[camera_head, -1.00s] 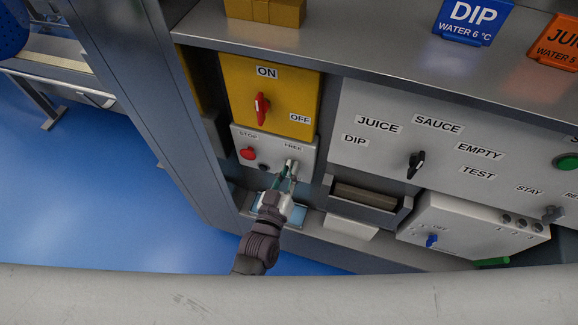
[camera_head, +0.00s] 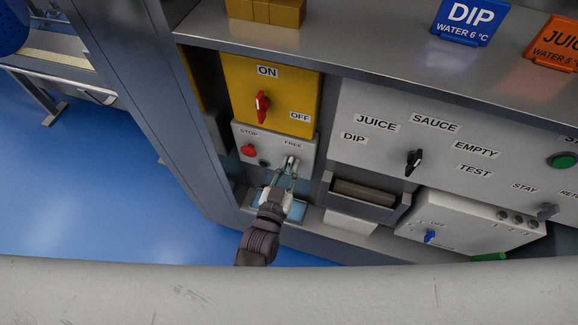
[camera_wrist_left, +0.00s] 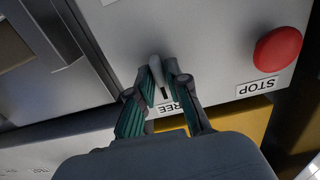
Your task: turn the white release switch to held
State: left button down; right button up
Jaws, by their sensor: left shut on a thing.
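The white release switch (camera_head: 291,161) is on the grey panel (camera_head: 262,143) below the yellow box, just under the FREE label. It also shows in the left wrist view (camera_wrist_left: 156,70), where the picture is upside down. My left gripper (camera_head: 288,168) reaches up from below, with its fingertips on the two sides of the switch. In the left wrist view my left gripper (camera_wrist_left: 163,75) is shut on the switch. The switch stands at a slight tilt in that view, and a finger partly covers the FREE label (camera_wrist_left: 185,107). My right gripper is not in view.
The yellow box (camera_head: 290,85) with a red handle (camera_head: 262,106) is above. An open drawer (camera_head: 366,199) sticks out to the right.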

pick_arm(q)
jog(key=c, duration=1.1)
grip_release()
jog(key=shift+c, duration=0.2)
jog(key=v, duration=1.2)
